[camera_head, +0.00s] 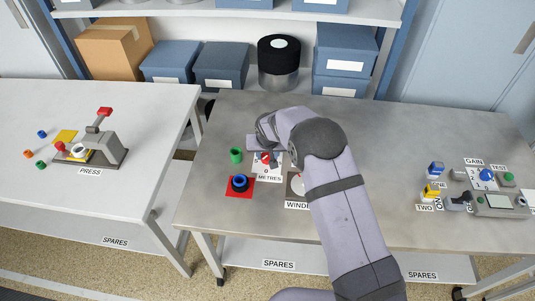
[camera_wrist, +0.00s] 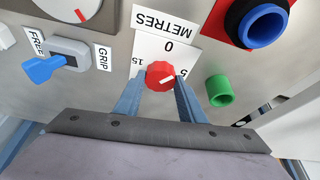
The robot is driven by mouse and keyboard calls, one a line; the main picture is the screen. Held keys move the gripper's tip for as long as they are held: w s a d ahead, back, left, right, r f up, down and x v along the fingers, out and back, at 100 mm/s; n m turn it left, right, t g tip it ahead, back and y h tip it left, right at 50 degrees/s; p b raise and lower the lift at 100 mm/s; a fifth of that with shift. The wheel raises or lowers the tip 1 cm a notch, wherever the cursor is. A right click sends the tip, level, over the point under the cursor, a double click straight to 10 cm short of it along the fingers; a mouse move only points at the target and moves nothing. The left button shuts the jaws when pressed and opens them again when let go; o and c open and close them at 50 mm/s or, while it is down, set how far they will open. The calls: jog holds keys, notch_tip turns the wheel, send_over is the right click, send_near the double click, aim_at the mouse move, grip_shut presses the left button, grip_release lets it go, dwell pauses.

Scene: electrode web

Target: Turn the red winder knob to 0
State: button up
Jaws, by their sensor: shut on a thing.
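The red winder knob (camera_wrist: 160,76) sits on a white dial plate (camera_wrist: 168,44) marked METRES, which reads upside down in the wrist view. The numbers 0, 5 and 15 show around it. The white mark on the knob appears to point right, towards the 5 side and away from the 0. My gripper (camera_wrist: 159,88) has its two blue fingers on either side of the knob and is shut on it. In the head view the red knob (camera_head: 266,157) shows just below my gripper (camera_head: 264,146), and my arm covers part of the winder.
A green cup (camera_head: 236,155) and a blue ring on a red square (camera_head: 240,190) stand left of the knob. A blue FREE/GRIP lever (camera_wrist: 45,68) and a white dial with a red pointer (camera_wrist: 72,12) are nearby. A press (camera_head: 100,148) stands on the left table.

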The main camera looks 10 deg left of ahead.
jog(key=shift+d+n+y+p, duration=0.1)
jog(key=shift+n+y+p, duration=0.25)
jog(key=shift+n, duration=0.65)
jog(key=shift+n+y+b, duration=0.35)
jog(key=shift+n+b, duration=0.05)
jog(key=shift+n, duration=0.3)
jog(key=n+b, duration=0.2)
jog(key=b, duration=0.1)
jog(key=shift+w+d+f+g+y, duration=0.1)
jog(key=shift+f+g+y, duration=0.1)
jog(key=shift+g+y, duration=0.2)
jog(key=shift+r+n+b, duration=0.1)
jog(key=shift+n+b, duration=0.9)
jog(key=shift+b, duration=0.1)
jog(key=shift+r+g, duration=0.1)
jog(key=shift+g, duration=0.2)
jog(key=o, duration=1)
jog(key=shift+o, duration=0.2)
